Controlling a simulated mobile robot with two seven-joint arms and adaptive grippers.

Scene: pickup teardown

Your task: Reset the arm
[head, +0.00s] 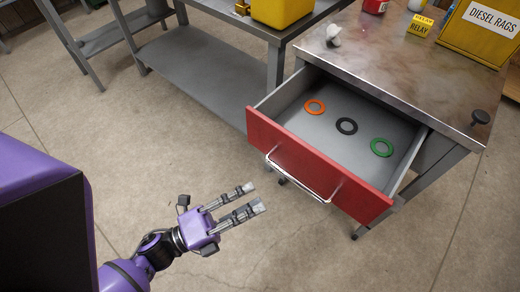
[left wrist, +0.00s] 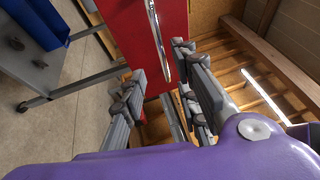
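My left gripper (head: 257,197) is open and empty in the head view, in the air in front of the open red drawer (head: 312,165). Its fingers also show apart in the left wrist view (left wrist: 165,75), with the red drawer front (left wrist: 142,40) and its metal handle (left wrist: 156,42) beyond them. The fingers appear clear of the handle (head: 300,181). The drawer is pulled out of the metal bench and holds an orange ring (head: 315,100), a black ring (head: 347,119) and a green ring (head: 382,140). My right gripper is in neither view.
The bench top (head: 395,60) carries a white object (head: 333,35), a dark knob-like piece (head: 480,117), a yellow relay box (head: 420,26) and a yellow diesel rags bin (head: 485,35). A grey shelf table (head: 205,65) with a yellow bin (head: 282,12) stands left. The floor between is clear.

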